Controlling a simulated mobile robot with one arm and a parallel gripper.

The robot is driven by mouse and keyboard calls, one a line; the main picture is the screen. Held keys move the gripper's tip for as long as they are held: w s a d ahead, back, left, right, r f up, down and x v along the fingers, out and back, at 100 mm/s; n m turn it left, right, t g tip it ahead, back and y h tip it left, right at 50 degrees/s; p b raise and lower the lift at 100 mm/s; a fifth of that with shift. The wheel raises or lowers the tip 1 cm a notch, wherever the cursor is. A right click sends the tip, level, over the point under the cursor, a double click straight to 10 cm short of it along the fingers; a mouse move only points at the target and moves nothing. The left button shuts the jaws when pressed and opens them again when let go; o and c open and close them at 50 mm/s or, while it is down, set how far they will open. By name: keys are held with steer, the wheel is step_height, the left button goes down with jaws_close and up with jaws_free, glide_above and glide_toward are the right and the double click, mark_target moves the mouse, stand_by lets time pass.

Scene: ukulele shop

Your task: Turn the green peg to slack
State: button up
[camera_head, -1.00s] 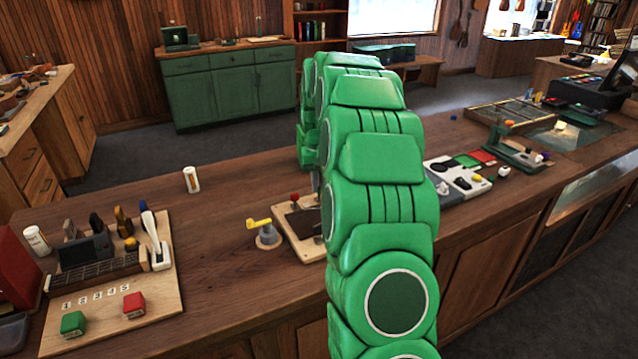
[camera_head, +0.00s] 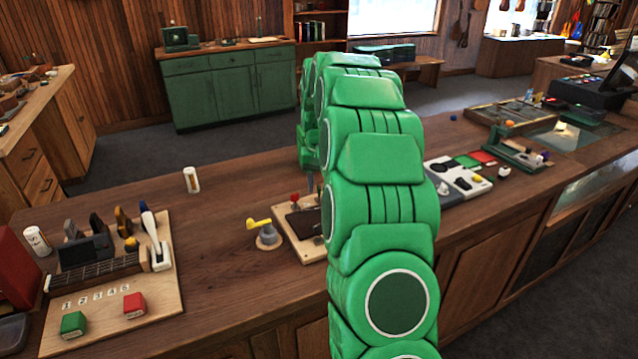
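I cannot make out a green peg for certain; my own green arm hides part of the counter. My arm arches over and comes down at the board's far side. My gripper is almost wholly hidden; a thin grey piece (camera_head: 310,183) below the arm's far end may belong to it. Its opening and any contact do not show.
A wooden tray (camera_head: 160,295) at left holds tools, a green block (camera_head: 73,323) and a red block (camera_head: 134,304). Right of my arm are a pale panel (camera_head: 462,192) with coloured pads and a green-framed stand (camera_head: 513,155) with small knobs.

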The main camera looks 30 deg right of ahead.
mark_target(319, 186)
step_height(319, 186, up, 7)
steer(key=shift+f, duration=0.2)
steer(key=shift+r, duration=0.6)
stand_by(0.4)
